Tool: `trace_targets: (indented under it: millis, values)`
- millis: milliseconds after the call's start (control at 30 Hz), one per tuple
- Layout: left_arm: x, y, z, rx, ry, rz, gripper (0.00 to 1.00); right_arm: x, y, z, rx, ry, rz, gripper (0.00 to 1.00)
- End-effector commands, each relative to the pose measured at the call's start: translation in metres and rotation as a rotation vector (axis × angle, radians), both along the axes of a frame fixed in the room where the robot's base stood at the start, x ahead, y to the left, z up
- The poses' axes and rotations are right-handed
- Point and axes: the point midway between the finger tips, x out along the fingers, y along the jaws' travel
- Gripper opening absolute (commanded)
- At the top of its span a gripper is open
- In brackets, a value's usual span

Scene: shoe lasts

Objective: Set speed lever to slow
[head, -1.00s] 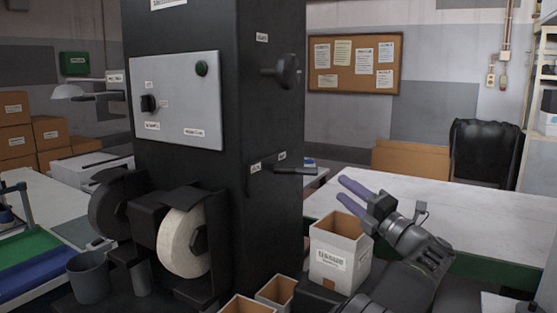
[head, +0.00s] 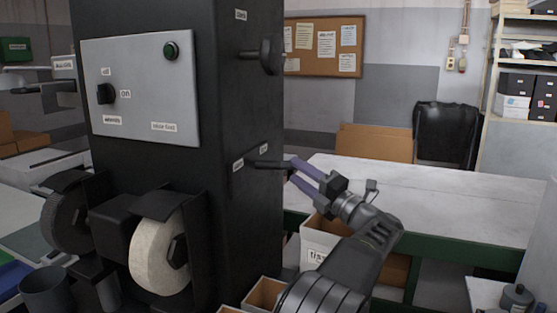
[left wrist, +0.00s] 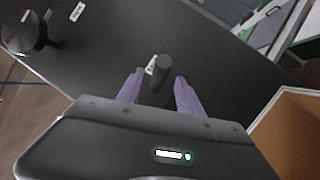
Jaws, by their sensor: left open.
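The speed lever (head: 268,164) is a short black handle on the side face of the black machine column, roughly level. One small white label (head: 238,164) sits left of its base and another (head: 264,149) just above it; I cannot read them clearly. My left gripper (head: 293,170) has purple fingers and is at the lever's outer end. In the left wrist view the lever's dark knob (left wrist: 162,66) stands between the two spread fingers of the open gripper (left wrist: 158,76). Whether a finger touches it I cannot tell. My right gripper is not in view.
A black knob (head: 268,55) sticks out higher on the same face. The front has a grey switch panel (head: 140,90) and a white wheel (head: 158,255). An open labelled box (head: 316,246) is below my arm. A white table (head: 430,195) stands behind.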

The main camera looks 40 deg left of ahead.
Motion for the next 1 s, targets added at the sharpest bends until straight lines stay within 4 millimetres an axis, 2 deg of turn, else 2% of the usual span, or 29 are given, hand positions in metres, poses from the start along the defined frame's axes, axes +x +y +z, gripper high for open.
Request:
trace_targets:
  millis: [500, 667, 900, 1000]
  values:
    - [0.005, 0.064, 0.021, -0.002, -0.001, 0.003, 0.43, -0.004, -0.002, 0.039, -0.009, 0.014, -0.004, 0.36]
    - [0.006, 0.072, 0.021, -0.001, -0.001, 0.000, 0.43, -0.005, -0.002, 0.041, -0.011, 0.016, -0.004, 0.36]
    - [0.006, 0.072, 0.021, 0.000, -0.001, 0.000, 0.43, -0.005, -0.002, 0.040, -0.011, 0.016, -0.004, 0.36]
    - [0.006, 0.072, 0.021, 0.000, -0.001, 0.001, 0.36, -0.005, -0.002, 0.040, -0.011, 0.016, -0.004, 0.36]
